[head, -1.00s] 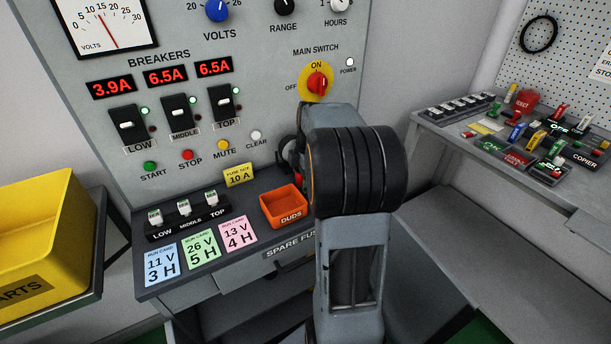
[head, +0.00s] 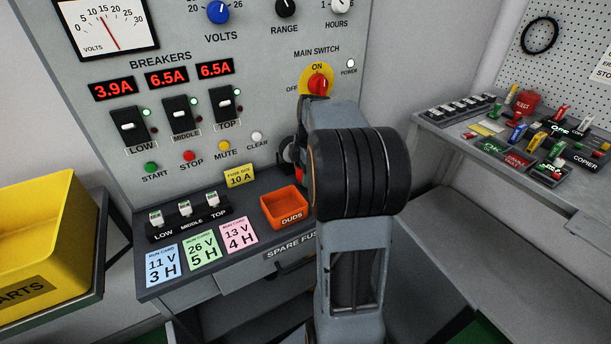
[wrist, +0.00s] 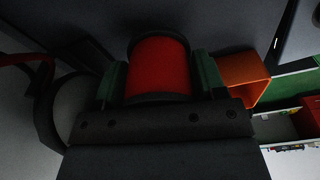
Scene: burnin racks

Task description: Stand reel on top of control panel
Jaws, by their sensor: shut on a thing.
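The reel (wrist: 160,66) is a red spool with dark flanges at its ends, seen in the wrist view. My gripper (wrist: 161,80) is shut on it, with a green finger pad at each side. In the head view a small red patch shows at the left edge of my arm, probably the reel; the rest and my gripper are mostly hidden behind the arm. The control panel (head: 100,169) is a tall grey board with a meter, knobs, breakers and a main switch. Its top edge is out of the picture. The held reel is in front of the panel's lower right part.
An orange DUDS tray (head: 283,206) stands on the dark ledge close left of my arm. Coloured run cards (head: 200,250) and a yellow fuse sign (head: 240,176) are left of it. A yellow bin (head: 40,225) is far left. A cluttered side bench (head: 450,150) is right.

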